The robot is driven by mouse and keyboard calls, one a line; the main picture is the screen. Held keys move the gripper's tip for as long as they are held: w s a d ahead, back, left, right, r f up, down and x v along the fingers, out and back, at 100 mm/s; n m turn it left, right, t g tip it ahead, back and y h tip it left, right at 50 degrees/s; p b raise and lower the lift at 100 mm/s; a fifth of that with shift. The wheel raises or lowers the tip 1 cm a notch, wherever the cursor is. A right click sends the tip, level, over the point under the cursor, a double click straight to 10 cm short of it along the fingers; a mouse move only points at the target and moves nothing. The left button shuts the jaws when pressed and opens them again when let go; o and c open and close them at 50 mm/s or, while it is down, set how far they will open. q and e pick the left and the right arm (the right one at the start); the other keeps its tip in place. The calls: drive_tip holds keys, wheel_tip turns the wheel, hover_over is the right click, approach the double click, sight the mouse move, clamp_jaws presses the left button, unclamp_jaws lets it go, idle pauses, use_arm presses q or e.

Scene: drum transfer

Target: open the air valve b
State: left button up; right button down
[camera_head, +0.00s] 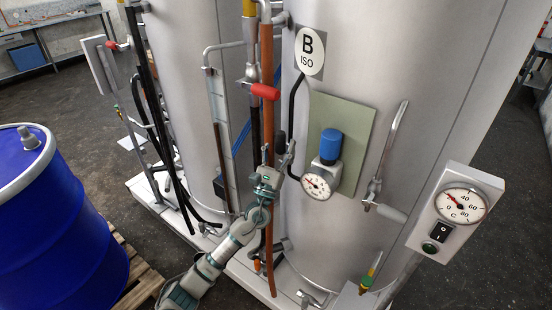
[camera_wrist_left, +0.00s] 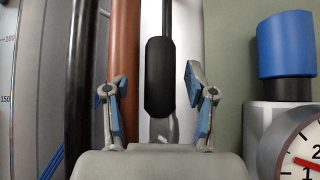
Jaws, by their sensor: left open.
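The black handle (camera_head: 281,142) of the air valve stands upright beside the orange-brown pipe on tank B, left of the blue-capped regulator. In the left wrist view the black handle (camera_wrist_left: 159,78) appears upright between my two fingers. My left gripper (camera_head: 275,160) is open and in front of this handle, close to it. The fingers (camera_wrist_left: 154,92) stand apart on either side of the handle in the picture, with visible gaps. I cannot tell how much depth separates them from it. My right gripper is not in view.
A pressure gauge (camera_head: 316,184) and blue-capped regulator (camera_head: 330,146) sit just right of the gripper. A red handle (camera_head: 265,91) is above it. The orange-brown pipe (camera_head: 267,60) runs close by. A blue drum (camera_head: 50,225) stands left, and a temperature control box (camera_head: 456,210) right.

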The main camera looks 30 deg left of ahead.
use_arm(q)
drive_tip(key=v, duration=1.1)
drive_tip(key=shift+f, duration=0.25)
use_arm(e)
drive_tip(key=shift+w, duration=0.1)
